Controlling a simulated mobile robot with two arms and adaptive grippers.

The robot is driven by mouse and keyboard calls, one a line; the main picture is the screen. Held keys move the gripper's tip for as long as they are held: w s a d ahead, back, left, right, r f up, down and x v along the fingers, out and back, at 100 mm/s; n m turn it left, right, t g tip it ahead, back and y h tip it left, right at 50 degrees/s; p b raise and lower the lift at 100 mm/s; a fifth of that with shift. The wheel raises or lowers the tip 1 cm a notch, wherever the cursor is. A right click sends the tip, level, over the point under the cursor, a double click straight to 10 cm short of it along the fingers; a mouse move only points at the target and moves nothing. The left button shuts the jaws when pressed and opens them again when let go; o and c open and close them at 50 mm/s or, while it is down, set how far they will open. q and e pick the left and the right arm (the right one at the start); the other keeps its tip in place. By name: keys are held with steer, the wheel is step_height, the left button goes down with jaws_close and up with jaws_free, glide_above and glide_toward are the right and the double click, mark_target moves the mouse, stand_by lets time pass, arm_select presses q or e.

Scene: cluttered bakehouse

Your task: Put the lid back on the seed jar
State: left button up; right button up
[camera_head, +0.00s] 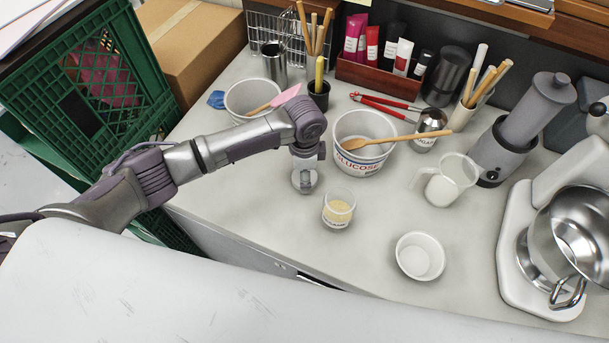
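The seed jar (338,209) is a small clear glass with pale yellow seeds in it. It stands upright and uncovered on the counter. A pale, clear round piece (303,186), which looks like the lid, shows just left of and behind the jar, under my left gripper. My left gripper (305,176) points down at this piece, and its fingers overlap it in the picture. I cannot tell whether the fingers are closed on it or whether it touches the counter. My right gripper is not in view.
The glucose tub (350,130) with a wooden spoon stands behind the jar. A white bowl (420,256) is at front right, a measuring jug (447,180) farther right, and a stand mixer (515,245) at the right edge. Counter around the jar's front is clear.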

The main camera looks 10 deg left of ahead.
arm_select(q)
steer(key=shift+c, duration=1.2)
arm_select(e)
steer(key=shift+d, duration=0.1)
arm_select(q)
step_height(320, 180, up, 10)
steer(key=b, duration=0.2)
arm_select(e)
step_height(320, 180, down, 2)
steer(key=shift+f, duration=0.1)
arm_select(q)
steer(key=s+a+r+n+b, duration=0.1)
steer(key=s+a+n+b, duration=0.1)
steer(key=s+a+n, duration=0.2)
steer(key=s+a+r+n+b, duration=0.2)
steer(key=s+a+n, duration=0.3)
steer(key=s+n, duration=0.3)
steer(key=n, duration=0.2)
steer(key=shift+r+n, duration=0.3)
steer(key=shift+n, duration=0.1)
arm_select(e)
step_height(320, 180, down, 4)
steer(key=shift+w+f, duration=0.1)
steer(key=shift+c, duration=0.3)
